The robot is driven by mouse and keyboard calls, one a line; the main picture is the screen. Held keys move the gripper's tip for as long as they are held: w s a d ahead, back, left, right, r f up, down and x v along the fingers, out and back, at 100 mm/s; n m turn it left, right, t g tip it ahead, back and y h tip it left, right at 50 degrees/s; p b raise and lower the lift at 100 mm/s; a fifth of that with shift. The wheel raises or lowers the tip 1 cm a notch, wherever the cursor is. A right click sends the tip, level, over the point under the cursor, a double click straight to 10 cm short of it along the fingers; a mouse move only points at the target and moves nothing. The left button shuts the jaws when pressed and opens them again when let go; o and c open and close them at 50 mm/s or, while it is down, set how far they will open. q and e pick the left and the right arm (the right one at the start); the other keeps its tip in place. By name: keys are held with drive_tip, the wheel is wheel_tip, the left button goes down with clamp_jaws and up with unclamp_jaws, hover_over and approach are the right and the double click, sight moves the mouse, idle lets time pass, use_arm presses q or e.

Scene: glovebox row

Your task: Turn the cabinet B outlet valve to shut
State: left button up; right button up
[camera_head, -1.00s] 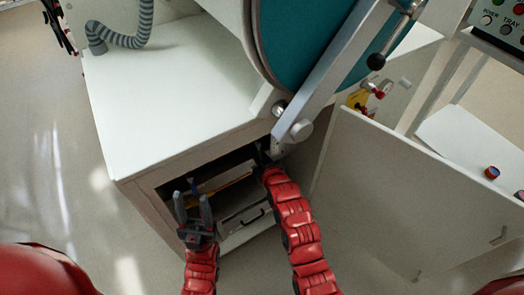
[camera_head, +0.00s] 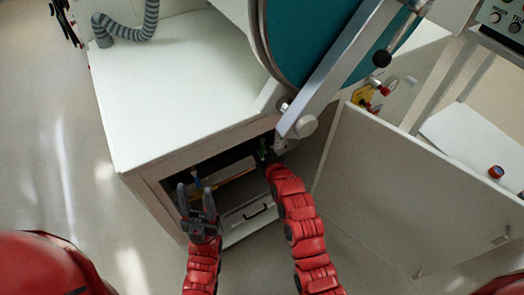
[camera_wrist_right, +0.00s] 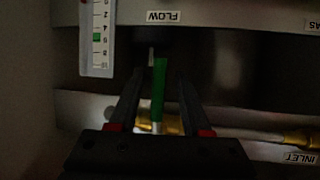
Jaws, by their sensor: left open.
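A green valve handle (camera_wrist_right: 159,88) shows in the right wrist view, long and narrow, in front of a brass pipe (camera_wrist_right: 240,130). No outlet label is readable, so I cannot tell which valve it is. My right gripper (camera_wrist_right: 160,82) is open, with its fingers on either side of the green handle and visible gaps between. My left gripper (camera_head: 196,193) is open and empty at the left part of the opening.
An upside-down FLOW label (camera_wrist_right: 163,17), a flow gauge (camera_wrist_right: 98,38) and an INLET label (camera_wrist_right: 299,157) are inside. An open door panel (camera_head: 375,190) stands right of my right arm. A drawer-like box with black handle (camera_head: 257,211) sits low in the opening.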

drive_tip(key=p+v, duration=0.1)
drive_tip(key=v, duration=1.6)
drive_tip(key=shift+s+d, duration=0.2)
